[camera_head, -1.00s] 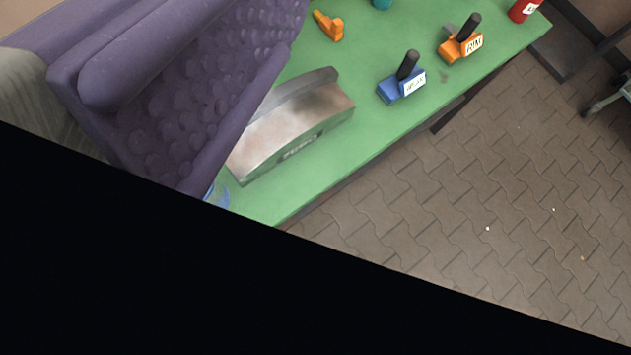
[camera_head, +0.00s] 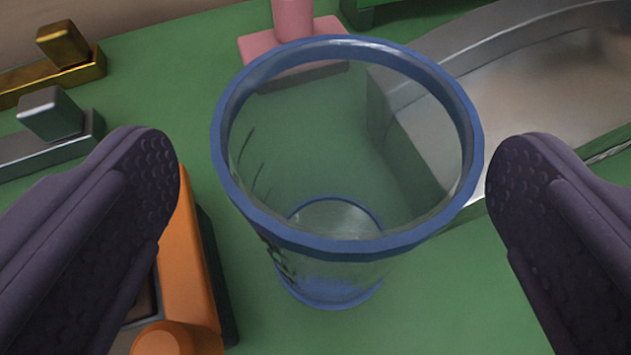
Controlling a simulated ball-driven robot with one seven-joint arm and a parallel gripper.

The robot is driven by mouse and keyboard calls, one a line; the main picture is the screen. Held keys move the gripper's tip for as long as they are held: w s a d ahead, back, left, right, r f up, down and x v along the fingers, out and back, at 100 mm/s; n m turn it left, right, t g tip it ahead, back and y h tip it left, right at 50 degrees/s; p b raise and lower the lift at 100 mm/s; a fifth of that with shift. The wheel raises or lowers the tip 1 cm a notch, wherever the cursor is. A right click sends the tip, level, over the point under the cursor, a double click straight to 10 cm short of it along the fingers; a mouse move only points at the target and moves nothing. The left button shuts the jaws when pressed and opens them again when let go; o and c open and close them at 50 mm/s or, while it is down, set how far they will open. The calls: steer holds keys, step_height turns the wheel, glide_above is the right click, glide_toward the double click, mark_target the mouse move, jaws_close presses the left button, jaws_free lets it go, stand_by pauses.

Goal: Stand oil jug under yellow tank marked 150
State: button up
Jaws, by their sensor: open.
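A clear, see-through vessel with a blue rim and a blue base ring (camera_head: 338,246) stands upright on the green bench, in the middle of the view. It looks like the oil jug and appears empty. Dark marks on its left side are too slanted to read. My gripper (camera_head: 335,170) is open, with one dark purple, dimpled finger on each side of the vessel. Clear gaps show between the fingers and its wall. No yellow tank marked 150 is in view.
An orange block (camera_head: 187,265) lies close to the vessel on the left. A curved metal shoe (camera_head: 455,50) is close on the right. A pink piece (camera_head: 293,25) stands behind. Grey (camera_head: 50,115) and brass (camera_head: 65,45) pieces lie at far left. Some green bench (camera_head: 430,300) is bare in front.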

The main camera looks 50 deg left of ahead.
mark_target(340, 94)
steer(key=b+x, duration=0.1)
steer(key=x, duration=0.4)
steer(key=shift+w, duration=0.2)
steer(key=shift+d, duration=0.1)
steer(key=shift+c, duration=0.2)
